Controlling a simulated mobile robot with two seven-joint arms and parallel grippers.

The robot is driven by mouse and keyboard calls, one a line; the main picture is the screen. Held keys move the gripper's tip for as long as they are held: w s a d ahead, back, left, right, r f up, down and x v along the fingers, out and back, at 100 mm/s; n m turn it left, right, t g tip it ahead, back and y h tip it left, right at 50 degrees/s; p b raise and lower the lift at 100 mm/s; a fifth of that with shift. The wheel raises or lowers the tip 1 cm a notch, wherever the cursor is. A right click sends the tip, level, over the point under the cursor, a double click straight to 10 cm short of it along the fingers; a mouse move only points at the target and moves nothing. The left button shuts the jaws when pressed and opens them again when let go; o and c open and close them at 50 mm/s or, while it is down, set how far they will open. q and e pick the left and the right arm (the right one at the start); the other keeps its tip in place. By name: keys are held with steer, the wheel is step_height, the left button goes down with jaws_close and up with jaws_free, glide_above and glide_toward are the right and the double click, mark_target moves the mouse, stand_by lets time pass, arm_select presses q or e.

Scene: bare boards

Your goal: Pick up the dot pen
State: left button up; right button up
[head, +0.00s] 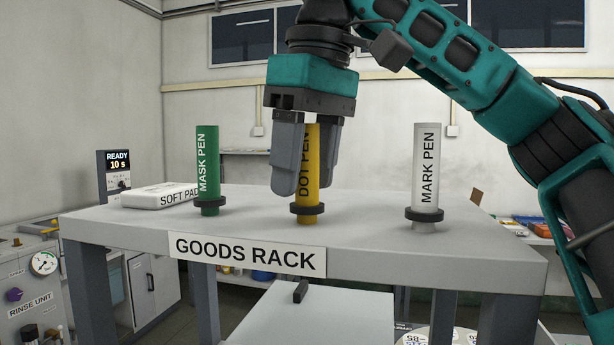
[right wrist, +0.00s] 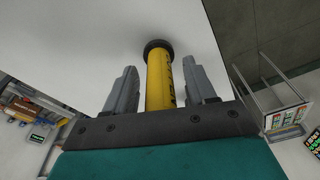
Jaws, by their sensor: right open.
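The yellow dot pen (head: 307,165) stands upright in a dark ring holder on the goods rack (head: 370,232), between the mask pen and the mark pen. My right gripper (head: 306,190) points down over it, with one grey finger on each side of the pen. In the right wrist view the dot pen (right wrist: 160,80) runs between the two open fingers (right wrist: 160,90), with a gap visible on either side. The pen's upper part is partly hidden by the gripper in the head view. My left gripper is not in view.
The green mask pen (head: 207,160) stands to the left and the white mark pen (head: 426,165) to the right, both upright. A white soft pad box (head: 158,195) lies at the rack's left, near a display reading READY (head: 114,175). The rack's front strip is clear.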

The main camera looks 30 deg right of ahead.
jaws_close()
stand_by(0.6)
